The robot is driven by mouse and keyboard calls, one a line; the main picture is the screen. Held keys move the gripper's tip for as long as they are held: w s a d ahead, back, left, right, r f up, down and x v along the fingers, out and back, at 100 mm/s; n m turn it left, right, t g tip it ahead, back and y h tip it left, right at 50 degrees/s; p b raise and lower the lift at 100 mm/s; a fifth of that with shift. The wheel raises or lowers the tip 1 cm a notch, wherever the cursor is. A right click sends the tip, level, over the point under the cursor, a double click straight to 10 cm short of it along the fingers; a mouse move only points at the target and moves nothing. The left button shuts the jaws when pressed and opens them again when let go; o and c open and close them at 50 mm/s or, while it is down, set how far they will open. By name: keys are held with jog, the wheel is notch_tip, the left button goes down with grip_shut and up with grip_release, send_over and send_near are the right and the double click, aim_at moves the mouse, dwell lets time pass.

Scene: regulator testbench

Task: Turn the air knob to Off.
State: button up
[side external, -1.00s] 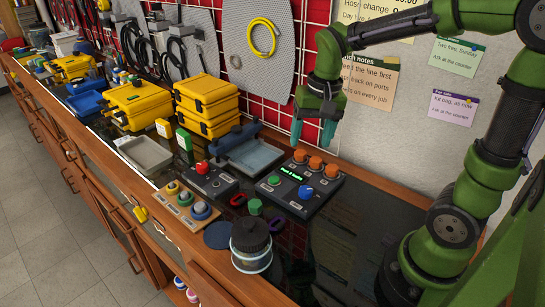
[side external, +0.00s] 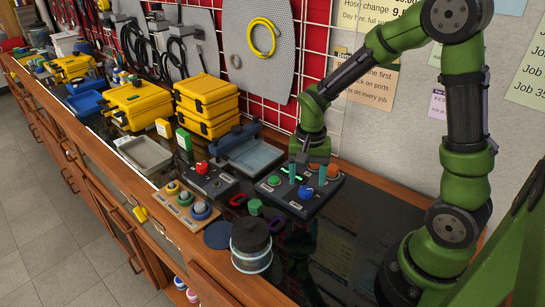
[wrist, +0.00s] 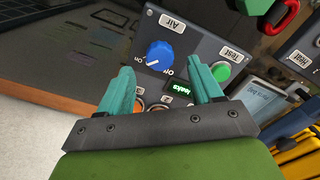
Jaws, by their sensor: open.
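The blue air knob (wrist: 159,53) sits on a dark control box (side external: 272,186), beside a label reading "Air" (wrist: 172,22). In the wrist view, its pale pointer mark seems to face the small "On" lettering, with "Off" lettering close by. The blue knob (side external: 305,192) also shows in the side view, near the box's front edge. My gripper (side external: 307,182) is over the box, pointing down. Its two teal fingers are spread and empty. In the wrist view, my gripper (wrist: 161,66) has the knob beyond its fingertips, roughly between them. I see no contact.
On the same box are a green Test button (wrist: 221,71), a lit green display (wrist: 180,87) and orange knobs (side external: 333,171). A second box with a red knob (side external: 202,168) stands to the left. A dark-lidded jar (side external: 251,245) stands in front.

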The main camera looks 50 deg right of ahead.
aim_at(306, 188)
jog(key=shift+f, duration=1.7)
jog(key=c, duration=1.1)
jog(key=shift+o, duration=0.2)
